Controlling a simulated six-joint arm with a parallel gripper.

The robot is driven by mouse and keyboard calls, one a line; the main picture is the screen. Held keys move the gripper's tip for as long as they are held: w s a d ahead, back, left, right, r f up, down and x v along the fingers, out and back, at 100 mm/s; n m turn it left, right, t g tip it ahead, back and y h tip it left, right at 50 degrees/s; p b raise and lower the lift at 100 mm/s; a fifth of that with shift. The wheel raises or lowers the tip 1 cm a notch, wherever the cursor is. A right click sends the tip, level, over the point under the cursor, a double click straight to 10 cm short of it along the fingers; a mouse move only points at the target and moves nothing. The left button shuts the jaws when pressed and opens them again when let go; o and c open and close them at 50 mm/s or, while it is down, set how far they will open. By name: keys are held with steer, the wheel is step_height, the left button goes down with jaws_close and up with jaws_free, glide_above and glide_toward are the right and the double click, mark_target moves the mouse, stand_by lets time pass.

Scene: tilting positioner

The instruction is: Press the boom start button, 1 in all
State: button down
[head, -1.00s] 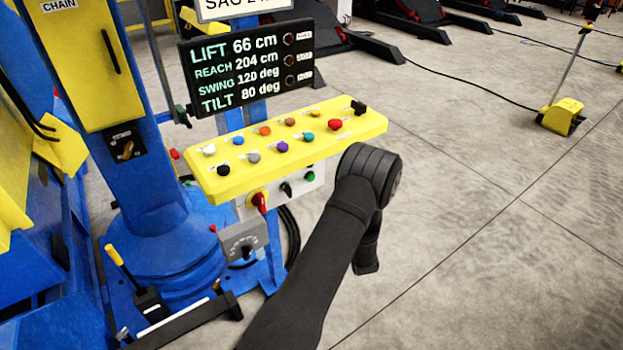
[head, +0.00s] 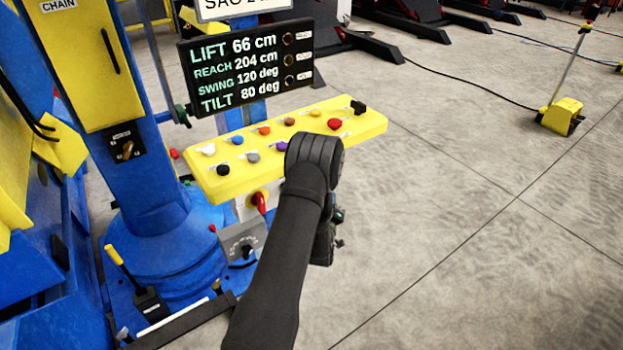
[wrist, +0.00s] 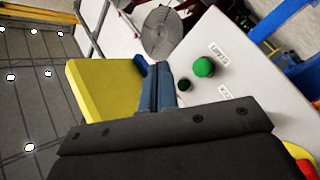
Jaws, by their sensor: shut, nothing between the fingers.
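In the wrist view, a green round button (wrist: 204,67) stands on a pale panel (wrist: 235,75), with small printed labels beside it that are too blurred to read surely. A small black knob (wrist: 185,85) sits beside it. My gripper (wrist: 158,68) is shut and empty, its fingertips to the left of the green button in that picture and apart from it. In the head view, my arm hides the green button and most of the pale box below the yellow console (head: 225,186).
The yellow console carries several coloured buttons, including a red one (head: 334,124). A display (head: 245,68) stands behind it. A red switch (head: 259,202) and a grey dial box (head: 240,240) are lower down. Open floor lies to the right.

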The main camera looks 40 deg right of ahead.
steer(key=w, duration=0.8)
steer(key=shift+w, duration=0.35)
stand_by(1.8)
steer(key=shift+w, duration=0.45)
steer(key=shift+w, duration=0.45)
stand_by(0.5)
steer(key=shift+s, duration=0.9)
steer(key=shift+s, duration=2.5)
